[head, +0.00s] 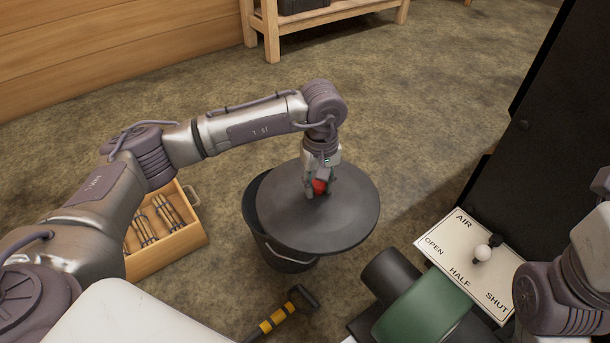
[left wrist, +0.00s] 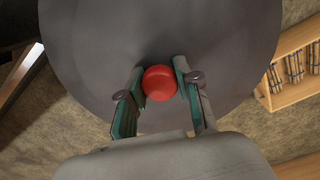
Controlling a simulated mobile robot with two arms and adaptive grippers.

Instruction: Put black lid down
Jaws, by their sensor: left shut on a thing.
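The black lid (head: 340,220) is a round dark disc with a red knob (head: 320,186) at its middle. It sits over the black bucket (head: 277,258), shifted to the right, so part of the bucket's left rim shows. I cannot tell whether the lid touches the rim. My left gripper (head: 317,188) is shut on the red knob from above. In the left wrist view the knob (left wrist: 159,83) lies between the two fingers, with the lid (left wrist: 90,50) behind it. My right arm shows at the right edge, but its gripper is out of view.
A wooden crate (head: 186,240) with several wood-handled tools stands left of the bucket. A yellow-banded black tool (head: 280,318) lies on the floor in front. A panel marked AIR, OPEN, HALF, SHUT (head: 450,246) and a green cylinder (head: 425,310) stand at the right. A wooden bench (head: 330,18) is behind.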

